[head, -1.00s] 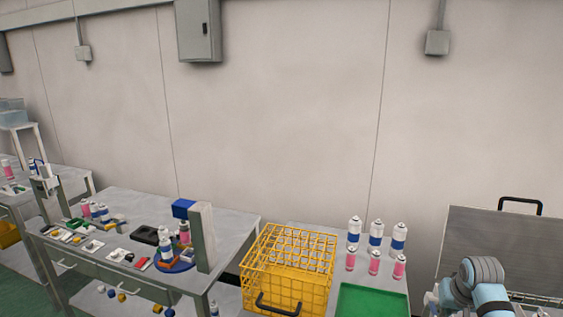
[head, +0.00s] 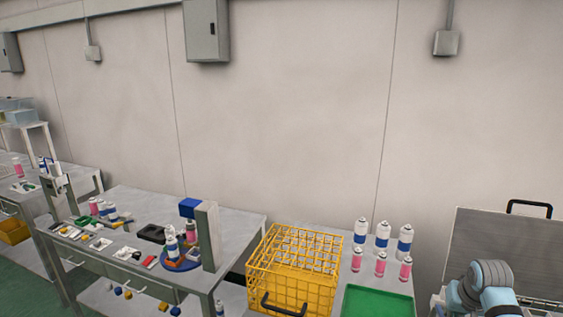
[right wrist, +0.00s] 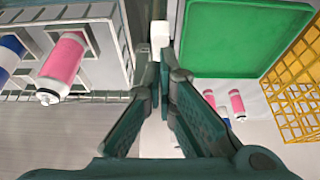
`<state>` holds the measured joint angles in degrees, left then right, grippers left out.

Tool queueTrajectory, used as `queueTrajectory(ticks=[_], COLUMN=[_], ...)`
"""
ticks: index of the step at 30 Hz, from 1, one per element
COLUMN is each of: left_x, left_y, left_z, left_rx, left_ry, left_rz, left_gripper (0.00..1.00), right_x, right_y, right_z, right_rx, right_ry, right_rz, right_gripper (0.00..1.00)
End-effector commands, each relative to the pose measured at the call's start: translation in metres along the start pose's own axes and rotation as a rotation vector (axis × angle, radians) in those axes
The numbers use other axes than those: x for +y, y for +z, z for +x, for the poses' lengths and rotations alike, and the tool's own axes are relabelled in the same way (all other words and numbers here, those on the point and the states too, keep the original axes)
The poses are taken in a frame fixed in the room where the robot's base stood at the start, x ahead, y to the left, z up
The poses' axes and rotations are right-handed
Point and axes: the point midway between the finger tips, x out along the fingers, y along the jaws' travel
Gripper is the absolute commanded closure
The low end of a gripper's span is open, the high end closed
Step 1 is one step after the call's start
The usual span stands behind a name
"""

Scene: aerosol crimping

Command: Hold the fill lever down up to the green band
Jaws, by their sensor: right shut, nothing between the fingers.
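In the head view, a station with a blue head (head: 188,207) and a grey upright (head: 209,236) stands on the middle-left bench, with cans on a blue round base (head: 177,266) beside it. A smaller grey fixture (head: 58,185) stands at that bench's left end. I cannot make out a fill lever or a green band on either. My right gripper (right wrist: 160,72) is shut and empty in the right wrist view, a small white block (right wrist: 160,35) showing just past its fingertips. In the head view only my right arm shows, at lower right. My left gripper is out of view.
A yellow wire crate (head: 297,268) and a green tray (head: 378,302) are right of the bench, with several blue-white and pink cans (head: 381,264) behind the tray. The right wrist view shows the tray (right wrist: 245,40) at upper right and a pink can (right wrist: 62,62) at left.

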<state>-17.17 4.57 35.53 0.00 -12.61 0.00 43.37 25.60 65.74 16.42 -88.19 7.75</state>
Motion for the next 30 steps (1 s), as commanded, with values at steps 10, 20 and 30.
queueTrajectory(ticks=[10, 20, 30], left_x=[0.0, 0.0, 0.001], left_y=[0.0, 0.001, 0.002], left_z=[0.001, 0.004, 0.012], left_rx=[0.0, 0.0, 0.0], left_ry=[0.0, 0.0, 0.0], left_rz=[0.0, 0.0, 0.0], left_gripper=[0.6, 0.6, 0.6], right_x=[0.0, 0.0, 0.0], right_y=[0.002, 0.006, 0.012], right_z=[0.005, 0.013, 0.029], right_rx=[-0.001, -0.001, -0.002], right_ry=[0.0, 0.0, 0.0], right_rz=[0.0, 0.0, 0.0], right_gripper=[1.0, 1.0, 1.0])
